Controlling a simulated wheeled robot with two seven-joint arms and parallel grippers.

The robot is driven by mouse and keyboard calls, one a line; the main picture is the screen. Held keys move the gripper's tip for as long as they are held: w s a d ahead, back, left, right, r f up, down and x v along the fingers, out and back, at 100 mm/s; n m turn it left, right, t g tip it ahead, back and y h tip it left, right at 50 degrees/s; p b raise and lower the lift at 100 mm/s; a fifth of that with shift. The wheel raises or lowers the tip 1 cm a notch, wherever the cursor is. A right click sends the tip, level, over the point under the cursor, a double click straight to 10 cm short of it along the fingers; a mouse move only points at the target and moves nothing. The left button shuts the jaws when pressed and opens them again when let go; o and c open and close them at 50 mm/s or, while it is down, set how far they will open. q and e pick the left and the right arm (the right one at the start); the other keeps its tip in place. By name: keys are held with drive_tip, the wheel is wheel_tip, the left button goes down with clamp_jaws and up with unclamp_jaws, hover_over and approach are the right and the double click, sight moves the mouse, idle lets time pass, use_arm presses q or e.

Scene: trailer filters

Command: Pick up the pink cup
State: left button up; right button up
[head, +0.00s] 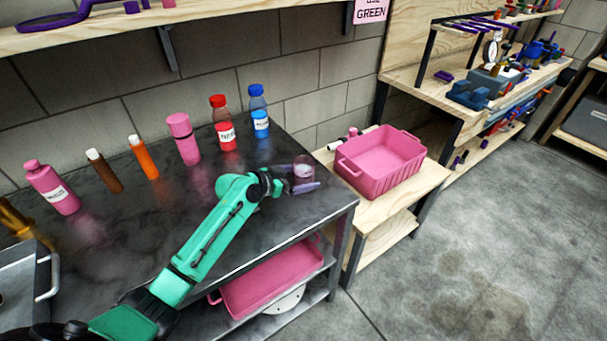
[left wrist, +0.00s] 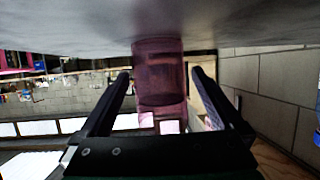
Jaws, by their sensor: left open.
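The pink cup (head: 304,168) is translucent and stands on the dark tabletop (head: 262,222) near its right end. My left gripper (head: 297,178) is low over the table at the cup, with its jaws open. In the left wrist view, which looks upside down, the cup (left wrist: 160,70) shows between the two spread fingers (left wrist: 161,78), with a gap on each side. Part of the cup is hidden behind a finger in the head view. My right gripper is not in view.
Several bottles and tubes stand along the back, including a red bottle (head: 222,125), a blue bottle (head: 259,112) and a pink shaker (head: 183,140). A pink bin (head: 380,160) sits on a lower wooden bench to the right. Another pink bin (head: 268,285) is under the table.

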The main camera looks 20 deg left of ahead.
use_arm(q)
drive_tip(key=shift+w+d+f, duration=0.3)
drive_tip(key=shift+w+d, duration=0.05)
drive_tip(key=shift+w, duration=0.05)
drive_tip(key=shift+r, duration=0.1)
drive_tip(key=c, duration=1.5)
drive_tip(key=shift+a, duration=0.1)
